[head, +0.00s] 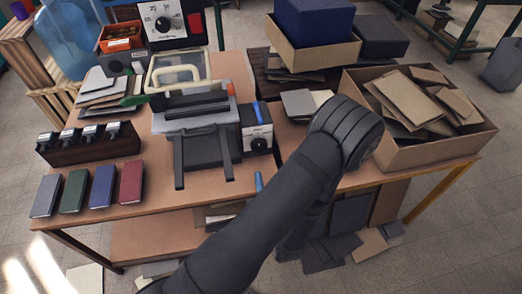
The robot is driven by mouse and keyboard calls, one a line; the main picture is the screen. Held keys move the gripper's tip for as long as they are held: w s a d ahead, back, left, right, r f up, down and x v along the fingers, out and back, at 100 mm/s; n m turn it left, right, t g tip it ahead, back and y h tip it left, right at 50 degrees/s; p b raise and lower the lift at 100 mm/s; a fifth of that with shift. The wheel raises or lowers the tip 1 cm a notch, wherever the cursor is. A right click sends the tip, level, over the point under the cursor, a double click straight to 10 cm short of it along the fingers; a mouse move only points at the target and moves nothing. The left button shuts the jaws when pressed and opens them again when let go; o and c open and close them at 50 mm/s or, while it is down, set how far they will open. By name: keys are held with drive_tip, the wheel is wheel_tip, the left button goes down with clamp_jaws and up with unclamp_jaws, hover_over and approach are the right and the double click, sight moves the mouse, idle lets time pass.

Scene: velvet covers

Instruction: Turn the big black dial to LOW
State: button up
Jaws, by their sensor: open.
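A black dial (258,146) sits on the white face of a small box at the right side of the grey press-like machine (200,112). Its markings are too small to read, so I cannot tell its setting. Another black dial (163,24) is on a white numbered panel at the back. My gripper (259,148) shows only as two blue fingertips, apart from each other, one above and one below the nearer dial in the picture. The rest of it is hidden behind my dark arm. It looks open, with nothing held; contact with the dial cannot be told.
Book-like covers, including a red one (131,182), lie at the front left near a dark rack (88,143). A cardboard box of boards (440,152) stands at the right. A box with a blue block (314,22) stands behind. Bare tabletop shows at front middle.

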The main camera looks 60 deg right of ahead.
sight(260, 147)
drive_tip(key=x, duration=1.3)
drive_tip(key=shift+w+d, duration=0.25)
drive_tip(key=shift+d, duration=0.05)
drive_tip(key=c, duration=1)
